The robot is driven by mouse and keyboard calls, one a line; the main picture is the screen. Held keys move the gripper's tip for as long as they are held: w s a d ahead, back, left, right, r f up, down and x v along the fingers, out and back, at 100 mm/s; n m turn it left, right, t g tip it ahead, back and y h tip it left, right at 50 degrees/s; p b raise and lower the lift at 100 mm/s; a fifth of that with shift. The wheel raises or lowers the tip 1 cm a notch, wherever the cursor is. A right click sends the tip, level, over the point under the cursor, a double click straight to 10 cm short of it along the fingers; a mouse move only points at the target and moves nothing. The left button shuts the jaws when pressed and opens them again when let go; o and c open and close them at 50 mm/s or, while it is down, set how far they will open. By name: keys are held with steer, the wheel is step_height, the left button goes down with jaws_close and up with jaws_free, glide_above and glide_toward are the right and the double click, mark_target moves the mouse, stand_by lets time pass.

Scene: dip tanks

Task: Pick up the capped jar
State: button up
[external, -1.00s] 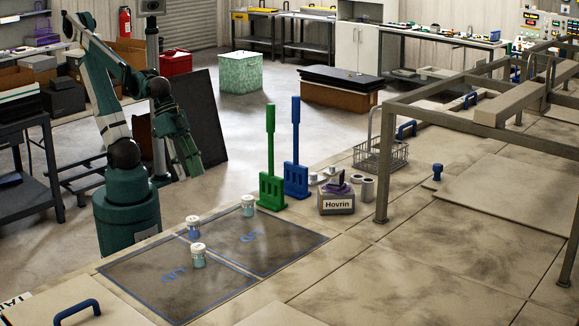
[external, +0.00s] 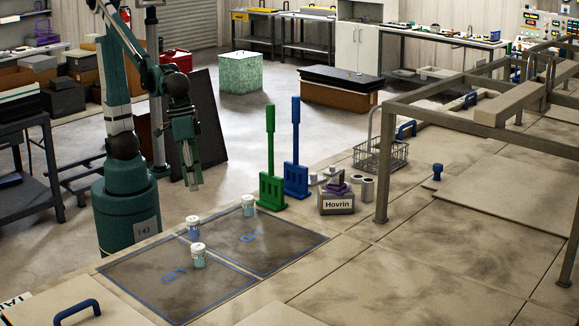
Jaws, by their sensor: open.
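Three small jars with white lids stand upright on the dark marked area at the table's near left. One pale teal jar (external: 198,256) is in front, one blue jar (external: 193,229) is behind it to the left, and one pale green jar (external: 248,206) is further back to the right. All three look capped; I cannot tell which one the task means. My gripper (external: 193,186) hangs pointing down, open and empty, above and behind the jars, apart from all of them.
Green (external: 270,170) and blue (external: 295,160) upright paddles stand right of the jars. A box labelled Hovrin (external: 336,205), a wire basket (external: 381,156) and a metal frame (external: 383,180) stand further right. A blue handle (external: 77,310) is at the front left. The table between is mostly clear.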

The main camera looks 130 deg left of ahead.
mark_target(192, 218)
steer(key=w+d+f+n+p, duration=0.1)
steer(key=w+d, duration=0.1)
steer(key=w+d+n+g+p, duration=0.1)
steer(key=w+d+n, duration=0.1)
steer(key=w+d+f+n+g, duration=0.1)
steer(key=w+d+n, duration=0.1)
steer(key=w, duration=0.1)
steer(key=shift+w+d+f+p, duration=0.1)
steer(key=shift+d+f+p, duration=0.1)
steer(key=shift+f+p, duration=0.15)
steer(key=shift+w+d+f+n+g, duration=0.25)
steer(key=shift+d+n+g, duration=0.1)
steer(key=shift+n, duration=0.15)
steer(key=shift+f, duration=0.1)
steer(key=shift+f, duration=1.2)
steer(key=shift+d+f, duration=0.2)
steer(key=shift+f, duration=2.4)
